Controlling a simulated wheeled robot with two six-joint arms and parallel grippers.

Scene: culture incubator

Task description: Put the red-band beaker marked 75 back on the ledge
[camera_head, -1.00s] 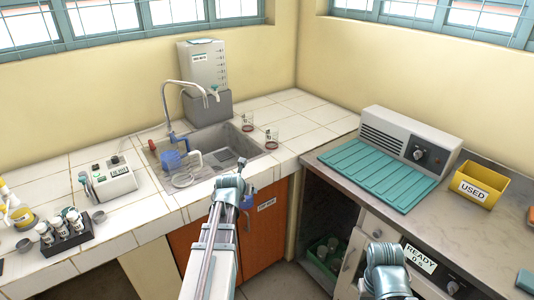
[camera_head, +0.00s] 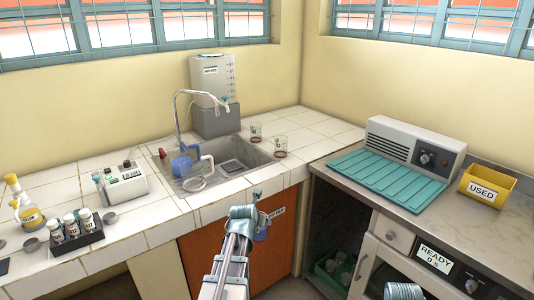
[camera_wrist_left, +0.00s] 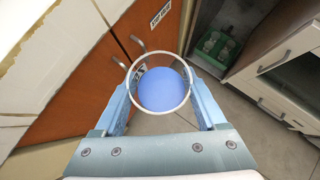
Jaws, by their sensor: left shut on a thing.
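My left gripper (camera_wrist_left: 162,103) is shut on a clear round beaker (camera_wrist_left: 134,87), seen from above in the left wrist view. Blue shows inside it, and a dark mark on its side is too small to read surely. I cannot see a red band on it. In the head view the left gripper (camera_head: 262,226) holds it in front of the orange cabinet, below the counter edge.
A water tank (camera_head: 213,82) stands behind. A teal mat (camera_head: 390,183), grey heater box (camera_head: 412,146) and yellow USED bin (camera_head: 487,187) occupy the right counter. Tiles near the back corner are clear.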

